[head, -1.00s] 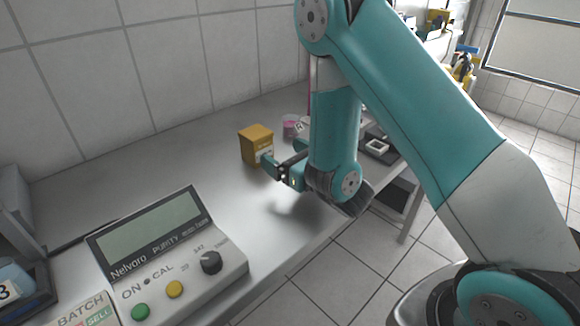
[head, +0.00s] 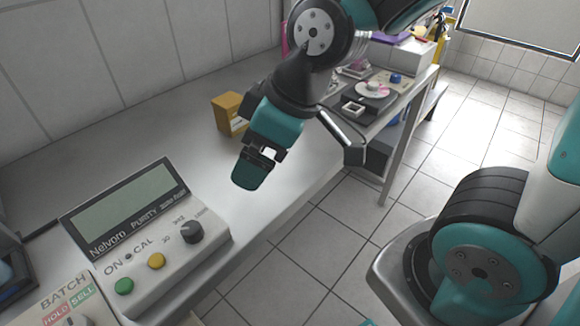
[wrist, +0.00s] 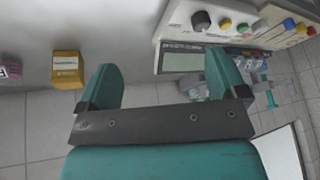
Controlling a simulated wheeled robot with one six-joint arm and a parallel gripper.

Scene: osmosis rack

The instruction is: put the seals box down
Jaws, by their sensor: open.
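The seals box, an orange-yellow carton (head: 229,114), stands upright on the grey bench towards the wall. In the wrist view the same box (wrist: 66,68) is left of my fingers, with a pale label on its face. My gripper (head: 258,172) is in front of the box and above the bench, apart from it. In the wrist view my gripper (wrist: 162,88) has its two teal fingers spread wide with nothing between them. My wrist hides part of the bench behind it.
A purity meter (head: 140,235) with knob and buttons stands at the front left of the bench. A pink cup (wrist: 10,70) stands beyond the box in the wrist view. A black scale (head: 370,100) sits at the far right. Bench between box and meter is clear.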

